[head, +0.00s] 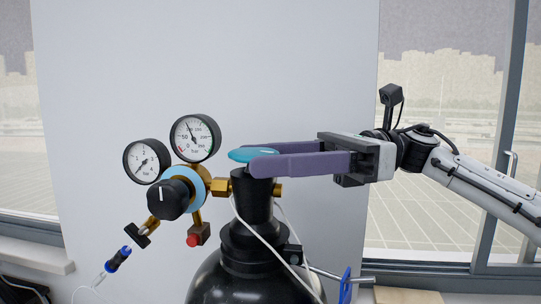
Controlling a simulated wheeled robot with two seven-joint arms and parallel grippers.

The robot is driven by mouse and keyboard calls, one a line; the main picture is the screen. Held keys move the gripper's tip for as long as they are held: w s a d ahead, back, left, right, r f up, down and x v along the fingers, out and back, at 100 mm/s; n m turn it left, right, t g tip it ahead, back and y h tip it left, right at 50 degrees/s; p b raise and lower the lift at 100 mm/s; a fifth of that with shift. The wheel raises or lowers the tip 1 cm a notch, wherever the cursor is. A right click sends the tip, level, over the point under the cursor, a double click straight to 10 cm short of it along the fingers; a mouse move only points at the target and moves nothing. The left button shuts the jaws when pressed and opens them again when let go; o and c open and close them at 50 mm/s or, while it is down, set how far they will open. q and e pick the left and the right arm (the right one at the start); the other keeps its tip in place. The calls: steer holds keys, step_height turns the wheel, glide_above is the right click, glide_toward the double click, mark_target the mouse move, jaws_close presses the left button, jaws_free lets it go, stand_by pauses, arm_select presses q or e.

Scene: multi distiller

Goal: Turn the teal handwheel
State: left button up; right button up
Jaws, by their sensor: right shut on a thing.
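The teal handwheel (240,155) sits flat on top of the valve of a black gas cylinder (240,275). My right gripper (262,157) comes in from the right, with its two long purple fingers level. It is shut on the handwheel, one finger on the near side and one on the far side. The fingers hide the right part of the wheel. My left gripper is not in view.
Two round gauges (195,138) and a regulator with a black knob (170,199) stand left of the valve. A white tube (265,242) crosses the cylinder's neck. A blue handle (346,286) is at lower right. A pale wall panel (290,60) is behind.

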steer(key=shift+w+a+n+g+h, duration=0.15)
steer(key=shift+n+g+h, duration=0.3)
steer(key=shift+n+g, duration=0.5)
steer(key=shift+w+a+n+g+h, duration=0.1)
steer(key=shift+n+g+h, duration=0.4)
steer(key=shift+g, duration=0.75)
steer(key=shift+r+n+g+h, duration=0.1)
steer(key=shift+n+g+h, duration=0.15)
steer(key=shift+n+g, duration=0.25)
steer(key=o, duration=0.9)
steer(key=shift+c, duration=0.2)
